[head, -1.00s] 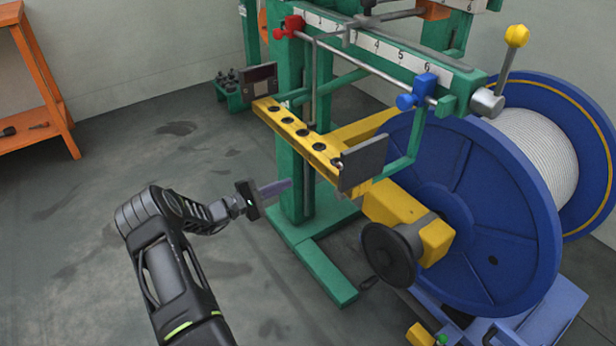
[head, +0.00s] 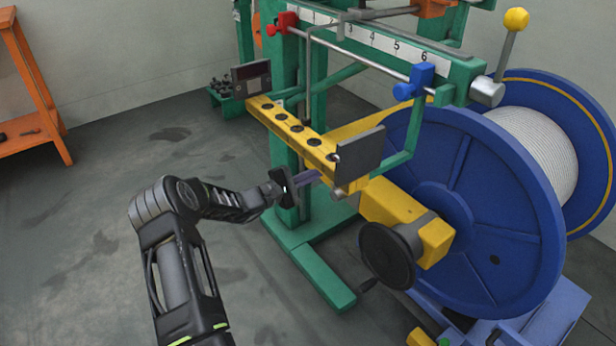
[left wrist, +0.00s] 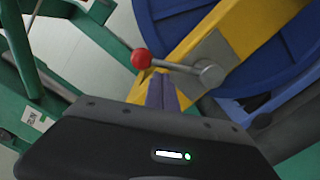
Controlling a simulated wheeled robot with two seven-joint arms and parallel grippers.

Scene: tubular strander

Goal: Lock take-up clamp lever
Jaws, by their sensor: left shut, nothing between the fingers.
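A lever with a red ball knob (left wrist: 141,58) and a grey arm shows in the left wrist view, its grey pivot (left wrist: 209,72) on a yellow beam (left wrist: 240,35). In the head view this lever is not clearly seen; a dark plate (head: 360,158) stands at the near end of the yellow beam (head: 290,124). My left gripper (head: 313,178) is shut and empty, just below and left of that plate. In the left wrist view its purple-grey fingertips (left wrist: 162,88) lie just below the lever arm, close to the knob; contact cannot be told. My right gripper is out of view.
A large blue reel (head: 465,220) with pale wire stands at right, with a dark handwheel (head: 387,255) in front. A lever with a yellow knob (head: 516,18) rises at upper right. The green frame (head: 312,268) has a foot on the floor.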

